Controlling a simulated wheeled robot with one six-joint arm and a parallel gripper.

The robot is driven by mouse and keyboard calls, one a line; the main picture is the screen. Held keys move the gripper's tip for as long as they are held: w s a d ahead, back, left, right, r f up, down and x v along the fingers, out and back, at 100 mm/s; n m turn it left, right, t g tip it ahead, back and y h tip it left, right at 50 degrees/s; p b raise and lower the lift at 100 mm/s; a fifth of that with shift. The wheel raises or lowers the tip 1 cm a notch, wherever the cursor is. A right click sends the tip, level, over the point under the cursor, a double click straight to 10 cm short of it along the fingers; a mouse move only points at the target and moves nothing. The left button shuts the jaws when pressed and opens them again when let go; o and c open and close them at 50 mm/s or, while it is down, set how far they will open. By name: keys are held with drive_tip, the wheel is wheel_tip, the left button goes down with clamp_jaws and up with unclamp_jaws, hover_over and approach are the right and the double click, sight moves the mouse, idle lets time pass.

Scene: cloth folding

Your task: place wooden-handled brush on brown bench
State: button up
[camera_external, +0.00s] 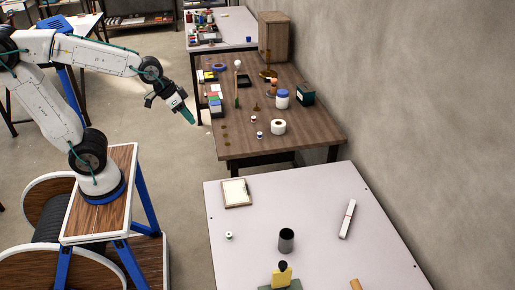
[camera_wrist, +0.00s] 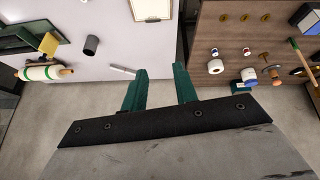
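My gripper (camera_external: 189,116) is raised over the gap left of the brown bench (camera_external: 235,146). In the wrist view its two green fingers (camera_wrist: 160,84) stand apart with bare floor between them. I cannot identify the wooden-handled brush for sure. A tan-ended piece (camera_external: 355,284) is cut off at the bottom of the pale table. In the wrist view a pale roll-shaped thing with tan ends (camera_wrist: 45,73) lies at that table's edge, and may be the same piece. The bench also shows in the wrist view (camera_wrist: 235,48).
The pale table (camera_external: 320,205) holds a clipboard (camera_external: 237,193), a dark cup (camera_external: 287,240), a white stick (camera_external: 347,219) and a yellow object (camera_external: 282,276). The bench holds a tape roll (camera_external: 278,127), a blue-and-white jar (camera_external: 282,99) and a green box (camera_external: 306,94). Its front right corner is clear.

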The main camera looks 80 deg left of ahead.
drive_tip(key=s+d+m+g, duration=0.1)
drive_tip(key=s+g, duration=0.3)
drive_tip(key=s, duration=1.4)
drive_tip(key=shift+s+d+f+m+g, duration=0.2)
drive_tip(key=shift+s+d+m+g, duration=0.15)
drive_tip(key=shift+d, duration=0.4)
